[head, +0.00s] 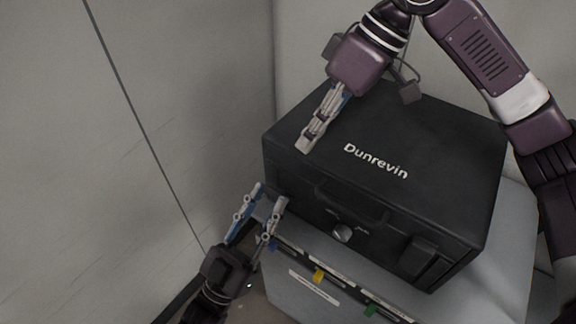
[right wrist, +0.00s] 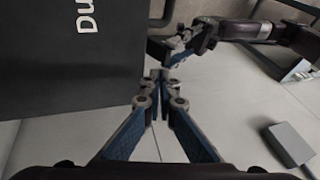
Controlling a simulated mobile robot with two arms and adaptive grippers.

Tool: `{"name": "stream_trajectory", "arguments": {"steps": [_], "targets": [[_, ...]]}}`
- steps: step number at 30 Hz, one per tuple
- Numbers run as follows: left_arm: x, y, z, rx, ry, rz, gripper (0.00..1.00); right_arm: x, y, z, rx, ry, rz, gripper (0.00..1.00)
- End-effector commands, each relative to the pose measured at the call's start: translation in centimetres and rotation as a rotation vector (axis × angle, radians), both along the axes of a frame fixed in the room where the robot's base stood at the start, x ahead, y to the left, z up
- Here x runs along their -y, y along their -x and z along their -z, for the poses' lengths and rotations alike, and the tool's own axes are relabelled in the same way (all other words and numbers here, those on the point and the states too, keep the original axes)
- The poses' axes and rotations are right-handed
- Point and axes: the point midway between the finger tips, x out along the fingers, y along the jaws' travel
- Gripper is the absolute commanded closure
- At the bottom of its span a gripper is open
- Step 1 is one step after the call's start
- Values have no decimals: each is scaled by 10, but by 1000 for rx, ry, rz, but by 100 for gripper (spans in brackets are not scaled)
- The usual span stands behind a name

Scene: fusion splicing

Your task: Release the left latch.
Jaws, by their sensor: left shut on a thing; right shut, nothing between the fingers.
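A black case (head: 395,140) marked "Dunrevin" stands on a grey drawer unit, with a handle and a round knob (head: 342,233) on its front. The right latch (head: 420,257) is a dark block low on the front. My left gripper (head: 270,196) is at the case's front left corner, shut on the left latch, which the fingers mostly hide. My left gripper also shows in the right wrist view (right wrist: 183,44), beside the case (right wrist: 70,60). My right gripper (head: 308,143) is shut and empty above the lid's left part; its fingertips meet in the right wrist view (right wrist: 157,76).
The grey drawer unit (head: 500,250) has yellow (head: 319,276) and green (head: 371,310) tabs along its front edge. Grey walls rise behind and to the left. A grey box (right wrist: 288,143) lies at the right in the right wrist view.

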Motion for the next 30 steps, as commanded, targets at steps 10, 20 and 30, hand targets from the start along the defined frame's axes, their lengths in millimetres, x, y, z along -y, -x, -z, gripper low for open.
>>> {"name": "stream_trajectory", "arguments": {"steps": [10,20,30], "targets": [[0,0,-1,2,1,0,100,-22,6,48,-5,6,-5,100],[0,0,-1,2,1,0,100,-41,8,85,-3,5,-4,100],[0,0,-1,2,1,0,100,-43,8,89,-1,4,-3,100]]}}
